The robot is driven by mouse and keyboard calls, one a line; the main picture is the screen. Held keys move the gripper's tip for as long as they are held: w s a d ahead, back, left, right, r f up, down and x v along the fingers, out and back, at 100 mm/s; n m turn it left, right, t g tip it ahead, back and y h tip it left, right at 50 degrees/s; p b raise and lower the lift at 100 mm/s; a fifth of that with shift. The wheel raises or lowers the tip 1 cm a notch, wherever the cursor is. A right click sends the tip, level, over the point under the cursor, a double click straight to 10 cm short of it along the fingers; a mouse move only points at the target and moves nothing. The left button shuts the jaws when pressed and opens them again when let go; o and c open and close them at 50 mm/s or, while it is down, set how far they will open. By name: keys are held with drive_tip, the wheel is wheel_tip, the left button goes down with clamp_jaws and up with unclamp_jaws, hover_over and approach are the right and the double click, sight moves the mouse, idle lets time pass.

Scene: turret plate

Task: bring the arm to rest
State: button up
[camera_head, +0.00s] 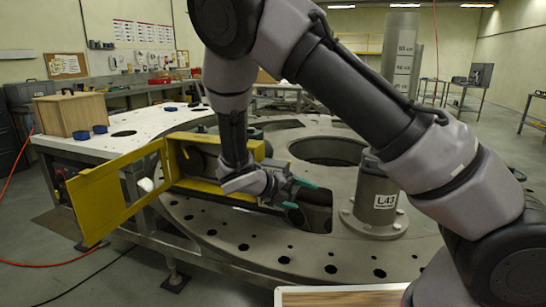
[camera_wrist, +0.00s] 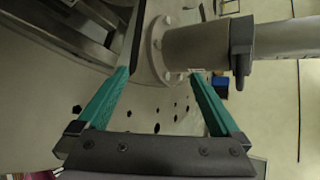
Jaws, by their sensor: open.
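My gripper (camera_head: 300,193) is over the turret plate (camera_head: 265,245), in front of the yellow box, with its teal fingers pointing right toward the grey post. In the wrist view my gripper (camera_wrist: 150,95) is open, its two teal fingers wide apart with nothing between them but the view of the plate. My arm reaches in from the right and bends down at the upper middle of the head view. The grey post labelled L43 (camera_head: 376,190) stands on a bolted flange just right of the fingertips. It also shows ahead of the fingers in the wrist view (camera_wrist: 195,48).
A yellow box (camera_head: 205,187) with its yellow door (camera_head: 112,192) swung open stands left of my gripper. A wooden box (camera_head: 70,114) and blue pieces (camera_head: 90,133) lie on the white table. A tall labelled column (camera_head: 400,50) rises behind. A wood-edged surface (camera_head: 340,297) is in front.

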drive_tip(key=s+d+r+m+g+y, duration=0.35)
drive_tip(key=d+r+m, duration=0.35)
drive_tip(key=m, duration=0.4)
drive_tip(key=s+d+r+m+g+y, duration=0.2)
drive_tip(key=d+r+m+y, duration=0.25)
drive_tip(key=r+m, duration=0.55)
drive_tip(key=s+d+r+m+t+y, duration=0.2)
drive_tip(key=s+r+m, duration=0.3)
drive_tip(key=m, duration=0.5)
drive_tip(key=s+d+r+m+t+y, duration=0.2)
drive_tip(key=s+r+m, duration=0.4)
drive_tip(key=r+m, duration=0.3)
drive_tip(key=shift+s+d+m+t, duration=0.3)
drive_tip(key=shift+d+m+t, duration=0.6)
drive_tip(key=shift+t, duration=0.25)
drive_tip(key=shift+r, duration=0.1)
